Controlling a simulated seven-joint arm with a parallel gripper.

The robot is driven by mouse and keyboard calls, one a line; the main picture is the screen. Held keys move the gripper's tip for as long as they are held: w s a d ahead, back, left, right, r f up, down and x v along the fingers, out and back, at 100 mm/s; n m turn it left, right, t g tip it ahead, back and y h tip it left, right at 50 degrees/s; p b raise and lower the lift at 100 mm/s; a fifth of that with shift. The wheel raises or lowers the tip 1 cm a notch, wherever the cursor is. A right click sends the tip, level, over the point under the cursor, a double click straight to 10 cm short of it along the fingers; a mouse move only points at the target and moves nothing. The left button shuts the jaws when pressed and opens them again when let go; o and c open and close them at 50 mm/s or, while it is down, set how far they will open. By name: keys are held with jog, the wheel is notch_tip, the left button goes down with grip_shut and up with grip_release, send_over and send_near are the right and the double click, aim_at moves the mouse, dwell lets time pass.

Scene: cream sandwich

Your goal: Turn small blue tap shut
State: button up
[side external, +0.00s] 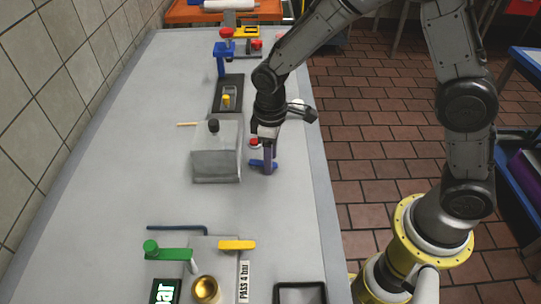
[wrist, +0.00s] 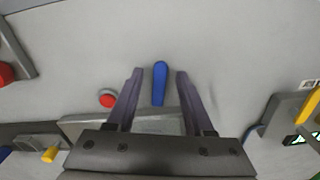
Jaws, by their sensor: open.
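The small blue tap handle (side external: 256,163) is low on the grey bench, at my gripper's fingertips in the side view. In the wrist view the blue handle (wrist: 160,82) is a narrow bar pointing up the picture, between my two purple fingers. My gripper (wrist: 159,74) is open around it, with a gap visible on each side of the handle. In the side view my gripper (side external: 268,165) points down and hides part of the tap. The tap's body is not clearly visible.
A red button (wrist: 107,98) is close left of the fingers. A grey box (side external: 215,165) with a black knob stands beside my gripper. A larger blue tap (side external: 221,58) stands farther back. A green tap (side external: 168,251) and yellow handle (side external: 237,244) are in front. The bench between is clear.

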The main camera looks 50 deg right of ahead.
grip_shut()
dwell(0.5)
jog(key=m, duration=0.1)
jog(key=a+m, duration=0.1)
jog(key=m, duration=0.3)
jog(key=shift+s+a, duration=0.3)
jog(key=shift+a, duration=0.1)
jog(key=m, duration=0.2)
jog(key=a+m, duration=0.1)
jog(key=shift+a+r+m, duration=0.1)
jog(key=shift+a+m, duration=0.1)
jog(key=shift+m, duration=0.2)
jog(key=m, duration=0.1)
jog(key=a+m, duration=0.1)
jog(key=m, duration=0.1)
jog(key=shift+w+a, duration=0.1)
jog(key=shift+w, duration=0.2)
jog(key=shift+w+a+m, duration=0.2)
jog(key=shift+a+m, duration=0.05)
jog(key=shift+m, duration=0.7)
jog(key=shift+w+a+m, duration=0.15)
jog(key=shift+a+m, duration=0.05)
jog(key=shift+m, duration=0.75)
